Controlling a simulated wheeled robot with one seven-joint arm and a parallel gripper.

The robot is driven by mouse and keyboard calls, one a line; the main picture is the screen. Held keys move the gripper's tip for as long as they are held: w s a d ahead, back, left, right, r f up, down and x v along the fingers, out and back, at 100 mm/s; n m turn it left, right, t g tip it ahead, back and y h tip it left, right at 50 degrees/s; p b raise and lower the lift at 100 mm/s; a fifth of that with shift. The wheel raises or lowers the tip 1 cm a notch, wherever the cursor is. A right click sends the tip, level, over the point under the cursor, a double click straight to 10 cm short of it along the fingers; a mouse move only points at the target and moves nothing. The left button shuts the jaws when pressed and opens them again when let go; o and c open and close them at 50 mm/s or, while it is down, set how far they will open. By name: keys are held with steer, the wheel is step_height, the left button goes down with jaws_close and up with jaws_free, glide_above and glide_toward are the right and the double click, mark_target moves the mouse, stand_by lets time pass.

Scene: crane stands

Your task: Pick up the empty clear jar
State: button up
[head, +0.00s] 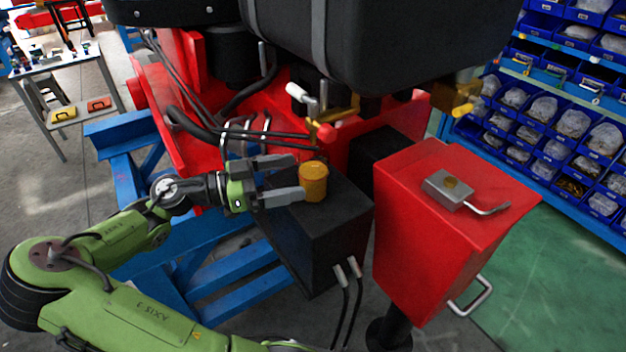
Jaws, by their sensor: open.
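No clear jar shows in the head view. My gripper (299,177) is open, reaching in from the left. Its two fingers point right toward the orange jar, with the tips at its left side. The lower fingertip overlaps the jar's edge in the picture; I cannot tell whether they touch.
Red machinery with black hoses (205,130) rises behind the black box. A red box (440,220) with a metal block and lever (455,190) stands at the right. A large black tank (370,45) hangs above. Shelves of blue bins (560,110) stand at the far right.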

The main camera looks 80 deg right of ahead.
mark_target(299, 174)
steer(key=x, duration=0.6)
steer(key=shift+w+r, duration=0.1)
steer(key=shift+c, duration=0.2)
steer(key=c, duration=1.1)
steer(key=shift+c, duration=0.2)
steer(key=shift+r, duration=0.1)
steer(key=shift+r, duration=0.3)
steer(key=p+v, duration=0.2)
steer(key=v, duration=1.6)
steer(key=shift+r+p, duration=0.35)
steer(key=shift+r, duration=0.05)
